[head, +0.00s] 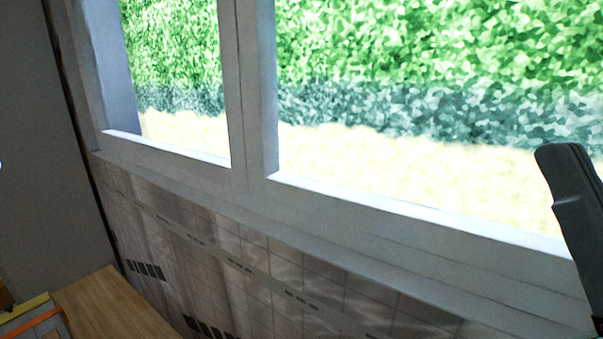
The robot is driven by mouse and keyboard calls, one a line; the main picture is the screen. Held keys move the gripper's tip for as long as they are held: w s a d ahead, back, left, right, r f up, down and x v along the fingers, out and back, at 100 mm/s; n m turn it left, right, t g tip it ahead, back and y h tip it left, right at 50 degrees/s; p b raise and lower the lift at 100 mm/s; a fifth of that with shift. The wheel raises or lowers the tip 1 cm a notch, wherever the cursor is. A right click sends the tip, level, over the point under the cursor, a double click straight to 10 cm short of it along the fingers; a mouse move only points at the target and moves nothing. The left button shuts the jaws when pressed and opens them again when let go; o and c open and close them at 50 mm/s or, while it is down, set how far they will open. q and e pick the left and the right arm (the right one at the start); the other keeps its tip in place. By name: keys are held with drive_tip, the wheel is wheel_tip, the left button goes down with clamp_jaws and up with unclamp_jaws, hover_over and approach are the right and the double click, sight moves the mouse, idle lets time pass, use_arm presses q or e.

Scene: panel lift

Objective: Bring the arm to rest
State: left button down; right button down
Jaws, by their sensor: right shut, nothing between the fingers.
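My right gripper (563,152) shows as a dark shape at the right edge of the head view, its end pointing up in front of the window. It is shut and holds nothing. Only part of it is in the picture. It stands apart from the wooden surface at the lower left. My left gripper is not in view. No panel can be made out.
A window with a grey frame (250,100) fills the upper part. Below it is a tiled wall (270,270) with dark slots. A wooden surface (115,305) and an orange-and-yellow-edged object (35,322), cut off, are at the lower left.

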wheel_tip(320, 180, up, 20)
drive_tip(key=p, duration=1.7)
